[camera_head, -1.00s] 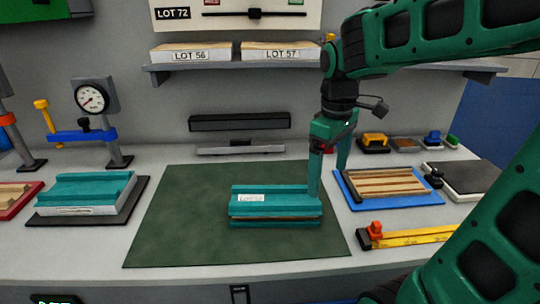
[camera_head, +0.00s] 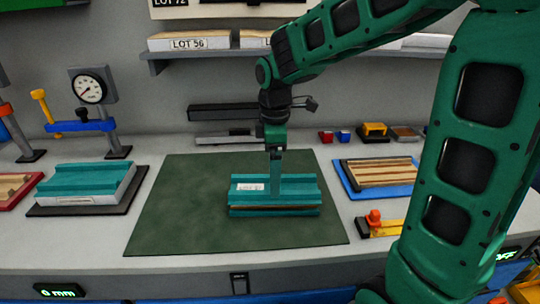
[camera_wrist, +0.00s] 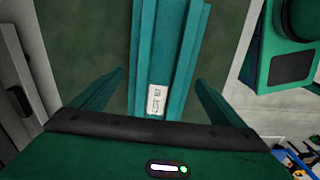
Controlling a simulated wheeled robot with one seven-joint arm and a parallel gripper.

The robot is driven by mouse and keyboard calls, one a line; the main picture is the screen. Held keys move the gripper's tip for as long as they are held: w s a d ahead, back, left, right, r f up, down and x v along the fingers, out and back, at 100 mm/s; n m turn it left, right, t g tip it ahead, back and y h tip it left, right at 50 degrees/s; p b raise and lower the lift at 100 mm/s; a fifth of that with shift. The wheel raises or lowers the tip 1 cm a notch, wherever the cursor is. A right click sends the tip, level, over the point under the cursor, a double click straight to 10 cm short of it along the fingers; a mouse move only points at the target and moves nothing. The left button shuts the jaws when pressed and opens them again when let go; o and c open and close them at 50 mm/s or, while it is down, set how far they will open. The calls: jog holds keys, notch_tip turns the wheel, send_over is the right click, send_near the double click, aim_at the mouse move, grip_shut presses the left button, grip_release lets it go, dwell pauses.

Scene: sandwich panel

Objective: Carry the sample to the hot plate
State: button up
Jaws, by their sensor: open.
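The sample (camera_head: 305,200) is a layered panel with teal top and bottom pieces, a thin brownish layer between and a white label. It lies on the dark green mat (camera_head: 180,215). My gripper (camera_head: 275,190) is over its middle, pointing down. In the wrist view, my open gripper (camera_wrist: 158,92) has one finger on each side of the sample (camera_wrist: 165,50), with gaps showing. Whether the fingertips are below its top face is unclear. I cannot identify the hot plate for sure; my arm covers the right end of the bench.
A blue tray (camera_head: 408,190) with striped strips lies right of the mat, and a yellow clamp (camera_head: 385,228) in front of it. At left are a teal-topped block (camera_head: 85,182) on a black plate and a dial gauge (camera_head: 89,90). A shelf (camera_head: 225,53) overhangs behind.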

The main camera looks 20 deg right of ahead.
jog(key=shift+f, duration=1.5)
jog(key=c, duration=1.2)
jog(key=o, duration=0.5)
jog(key=shift+c, duration=0.2)
jog(key=c, duration=0.3)
jog(key=shift+r, duration=5.3)
